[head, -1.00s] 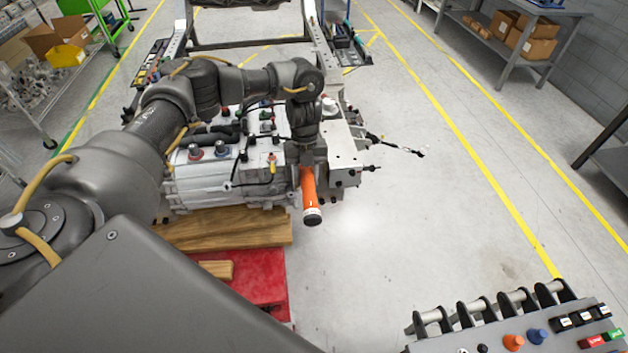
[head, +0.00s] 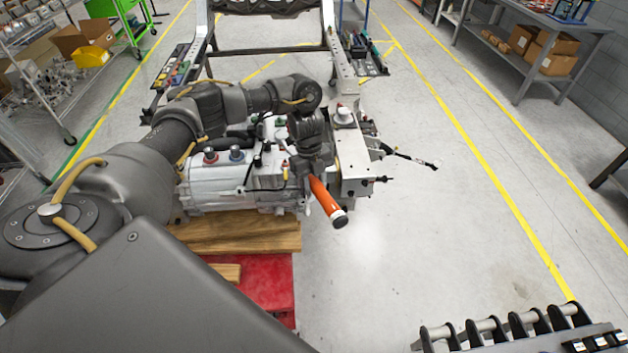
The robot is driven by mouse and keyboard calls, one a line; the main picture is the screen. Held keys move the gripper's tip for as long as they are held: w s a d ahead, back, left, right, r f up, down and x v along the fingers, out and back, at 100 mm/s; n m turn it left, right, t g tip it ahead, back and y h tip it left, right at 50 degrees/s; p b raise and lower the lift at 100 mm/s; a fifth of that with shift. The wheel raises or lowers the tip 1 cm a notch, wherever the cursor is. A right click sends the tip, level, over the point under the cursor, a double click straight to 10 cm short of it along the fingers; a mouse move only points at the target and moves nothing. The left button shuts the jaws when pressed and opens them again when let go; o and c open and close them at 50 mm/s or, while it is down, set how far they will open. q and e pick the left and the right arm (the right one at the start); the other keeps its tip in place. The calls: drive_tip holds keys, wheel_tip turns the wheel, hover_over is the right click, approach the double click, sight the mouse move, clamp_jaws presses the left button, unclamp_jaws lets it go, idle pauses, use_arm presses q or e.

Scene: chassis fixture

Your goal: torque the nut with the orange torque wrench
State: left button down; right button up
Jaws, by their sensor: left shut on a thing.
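The orange torque wrench (head: 325,197) has an orange handle with a black and white end cap. The handle points down and to the right, past the front of the white chassis unit (head: 235,187). My left gripper (head: 314,170) is shut on the wrench near the top of the handle, beside the grey bracket plate (head: 353,160). The wrench head and the nut are hidden behind my gripper and arm, so I cannot tell how they sit together. My right gripper is not in view.
The unit rests on wooden boards (head: 240,232) over a red stand (head: 258,285). A thin cable (head: 410,158) sticks out to the right. A panel with rollers (head: 510,330) stands at the lower right.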

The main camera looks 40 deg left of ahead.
use_arm(q)
drive_tip(key=shift+a+b+x, duration=0.25)
drive_tip(key=shift+b+x, duration=0.7)
drive_tip(key=shift+x, duration=0.3)
drive_tip(key=shift+w+f+b, duration=0.25)
drive_tip(key=shift+f+b, duration=0.55)
drive_tip(key=shift+f, duration=0.1)
drive_tip(key=shift+s+d+p, duration=0.15)
drive_tip(key=shift+d+p, duration=0.15)
drive_tip(key=shift+a+b+x, duration=0.2)
drive_tip(key=shift+b+x, duration=0.55)
drive_tip(key=shift+x, duration=0.25)
drive_tip(key=shift+s+a, duration=0.1)
drive_tip(key=shift+s, duration=0.1)
drive_tip(key=shift+s+a+f+m+p, duration=0.1)
drive_tip(key=shift+s+a+m+p, duration=0.2)
drive_tip(key=shift+s+m, duration=0.15)
drive_tip(key=shift+s, duration=0.25)
drive_tip(key=shift+s+a+m+g, duration=0.3)
drive_tip(key=shift+s+a+m, duration=0.1)
drive_tip(key=shift+s, duration=0.1)
